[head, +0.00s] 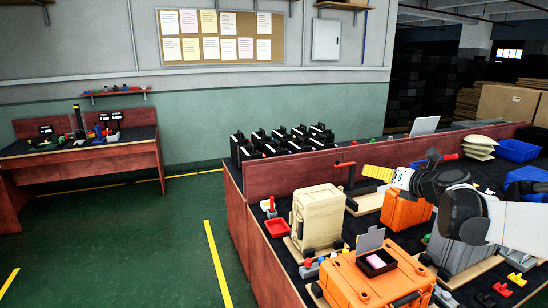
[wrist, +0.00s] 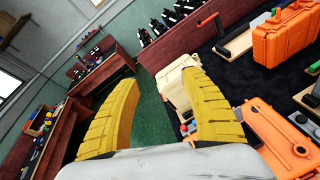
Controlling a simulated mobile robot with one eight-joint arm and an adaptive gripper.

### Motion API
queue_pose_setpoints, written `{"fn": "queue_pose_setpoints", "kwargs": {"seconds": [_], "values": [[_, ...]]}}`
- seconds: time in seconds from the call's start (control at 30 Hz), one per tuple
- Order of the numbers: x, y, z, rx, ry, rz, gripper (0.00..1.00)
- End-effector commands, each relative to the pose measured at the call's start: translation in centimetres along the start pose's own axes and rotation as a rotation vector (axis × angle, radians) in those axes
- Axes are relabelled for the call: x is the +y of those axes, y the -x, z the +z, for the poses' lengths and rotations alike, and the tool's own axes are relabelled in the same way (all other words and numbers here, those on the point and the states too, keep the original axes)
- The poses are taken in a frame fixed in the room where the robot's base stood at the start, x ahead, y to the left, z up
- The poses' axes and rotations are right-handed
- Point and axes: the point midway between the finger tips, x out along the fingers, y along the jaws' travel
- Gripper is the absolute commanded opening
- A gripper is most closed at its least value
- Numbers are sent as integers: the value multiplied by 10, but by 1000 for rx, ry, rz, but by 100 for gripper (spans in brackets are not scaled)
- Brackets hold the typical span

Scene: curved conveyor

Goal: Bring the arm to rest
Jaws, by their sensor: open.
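My gripper (wrist: 157,80) is open, with its two curved yellow fingers wide apart and nothing between them. In the head view my gripper (head: 374,172) is at the right, over the workbench, with its fingers pointing left. My arm reaches in from the right edge. The gripper appears raised above the bench, apart from the cases. A beige case (head: 318,216) stands upright on the bench, left of and below the gripper in the head view. An orange case (head: 375,282) lies at the front, with a small grey-lidded box on top.
Another orange case (head: 405,211) stands beneath my arm. A red-brown partition (head: 290,176) runs behind the bench, with several black cases (head: 250,147) beyond. A red tray (head: 276,228) and small coloured parts lie about. Green floor (head: 140,250) is open at left, before another workbench (head: 90,155).

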Motion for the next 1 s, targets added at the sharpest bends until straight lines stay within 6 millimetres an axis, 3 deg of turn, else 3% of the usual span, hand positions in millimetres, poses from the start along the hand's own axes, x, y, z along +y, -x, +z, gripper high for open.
{"fn": "queue_pose_setpoints", "kwargs": {"seconds": [0.03, 0.13, 0.2, 0.27, 0.37, 0.47, 0.6, 0.7, 0.83, 1.0], "values": [[29, 17, 22, -124, -161, 7, 54], [54, 61, 58, -352, -547, 3, 54], [56, 95, 60, -477, -839, -13, 54], [52, 123, 46, -559, -1099, -41, 54], [40, 165, -10, -646, -1544, -125, 54], [37, 196, -89, -668, -1936, -256, 54], [53, 226, -197, -626, -2339, -476, 54], [72, 244, -258, -573, -2532, -632, 54], [94, 261, -309, -510, -2678, -791, 54], [106, 270, -332, -475, -2741, -874, 54]]}}
